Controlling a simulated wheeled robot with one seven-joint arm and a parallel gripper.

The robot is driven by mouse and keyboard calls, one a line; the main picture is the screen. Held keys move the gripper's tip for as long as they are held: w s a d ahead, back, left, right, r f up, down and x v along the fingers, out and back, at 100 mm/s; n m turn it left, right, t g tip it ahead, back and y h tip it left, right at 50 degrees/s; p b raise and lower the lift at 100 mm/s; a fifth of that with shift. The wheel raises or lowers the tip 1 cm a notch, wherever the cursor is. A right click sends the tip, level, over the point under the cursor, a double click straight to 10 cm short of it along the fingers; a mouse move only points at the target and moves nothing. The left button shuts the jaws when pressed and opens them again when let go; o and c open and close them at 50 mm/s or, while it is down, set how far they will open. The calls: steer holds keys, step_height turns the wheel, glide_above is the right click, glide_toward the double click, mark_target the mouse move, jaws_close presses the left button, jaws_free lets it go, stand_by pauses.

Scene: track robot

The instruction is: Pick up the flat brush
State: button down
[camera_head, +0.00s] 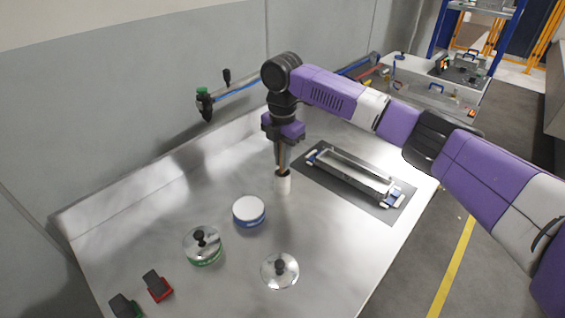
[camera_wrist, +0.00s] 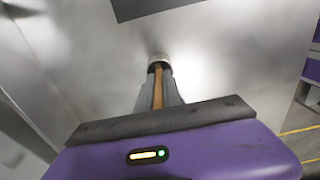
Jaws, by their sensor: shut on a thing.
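The flat brush shows as a brown wooden handle (camera_wrist: 157,88) between my gripper's fingers in the wrist view. My gripper (camera_head: 281,160) points down over the metal table and is shut on this handle. Below the fingers, in the head view, a pale cylinder (camera_head: 282,183) stands directly under the gripper; its upper rim also shows at the fingertips in the wrist view (camera_wrist: 159,62). The brush's lower end is hidden, and I cannot tell whether it is inside the cylinder.
A dark mat (camera_head: 379,208) with a metal frame (camera_head: 350,172) lies to the right. A white-lidded blue tin (camera_head: 249,210), a green-based knobbed lid (camera_head: 203,245), another knobbed lid (camera_head: 280,271) and a red block (camera_head: 158,287) stand in front. A wall-side tool arm (camera_head: 235,94) is behind.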

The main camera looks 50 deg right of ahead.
step_height(320, 180, up, 17)
steer(key=shift+f+b, duration=0.1)
steer(key=shift+b, duration=0.45)
stand_by(2.2)
